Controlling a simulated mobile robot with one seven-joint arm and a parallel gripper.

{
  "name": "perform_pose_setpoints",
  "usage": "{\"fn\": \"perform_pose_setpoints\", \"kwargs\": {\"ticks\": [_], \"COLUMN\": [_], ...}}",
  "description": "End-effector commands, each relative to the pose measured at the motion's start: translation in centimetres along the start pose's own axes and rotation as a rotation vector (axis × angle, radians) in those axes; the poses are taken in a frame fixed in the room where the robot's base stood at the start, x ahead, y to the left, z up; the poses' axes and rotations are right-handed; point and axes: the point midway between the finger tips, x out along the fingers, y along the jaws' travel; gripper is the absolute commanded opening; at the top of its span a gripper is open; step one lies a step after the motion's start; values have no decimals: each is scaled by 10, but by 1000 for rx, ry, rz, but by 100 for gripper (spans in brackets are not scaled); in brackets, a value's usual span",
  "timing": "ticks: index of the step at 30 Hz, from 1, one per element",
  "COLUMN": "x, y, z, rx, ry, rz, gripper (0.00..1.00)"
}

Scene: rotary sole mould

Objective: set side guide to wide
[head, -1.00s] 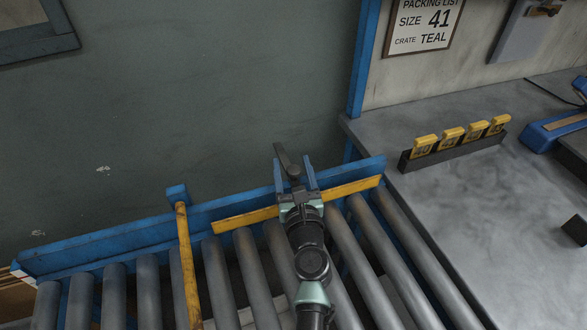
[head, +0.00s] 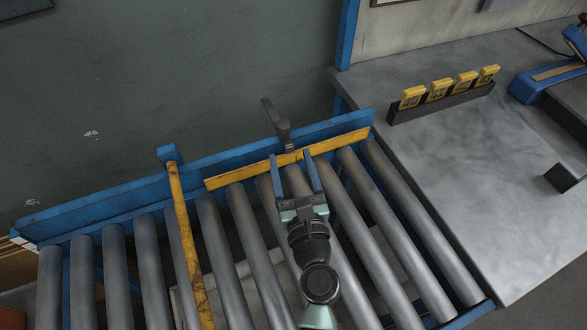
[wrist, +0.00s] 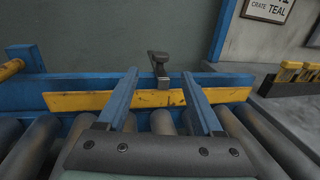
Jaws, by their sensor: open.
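The side guide is a yellow bar (head: 240,175) along the inner face of the blue rail, over the far ends of the rollers; it also shows in the wrist view (wrist: 75,101). A dark grey lever (head: 280,125) stands at the rail behind the bar, its handle tilted up and to the left in the head view. In the wrist view the lever (wrist: 159,66) appears between my fingertips, beyond them. My gripper (head: 291,155) is open and empty, its two blue fingers pointing at the bar, on the roller side of the lever.
A blue rail (head: 110,212) edges the rollers (head: 245,225). A yellow crossbar (head: 184,235) spans the rollers left of my gripper. At right, a grey bench (head: 445,165) carries a dark rack (head: 440,102) with yellow tags. The wall beyond the rail is clear.

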Motion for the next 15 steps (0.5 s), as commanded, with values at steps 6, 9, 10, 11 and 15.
{"fn": "perform_pose_setpoints", "kwargs": {"ticks": [6,9,10,11,15], "x": [-18,-20,-21,-21,-20], "y": [0,0,0,0,0], "z": [0,0,0,0,0], "rx": [0,0,0,0,0], "ry": [0,0,0,0,0], "rz": [0,0,0,0,0], "gripper": [68,68,68,68,68]}}
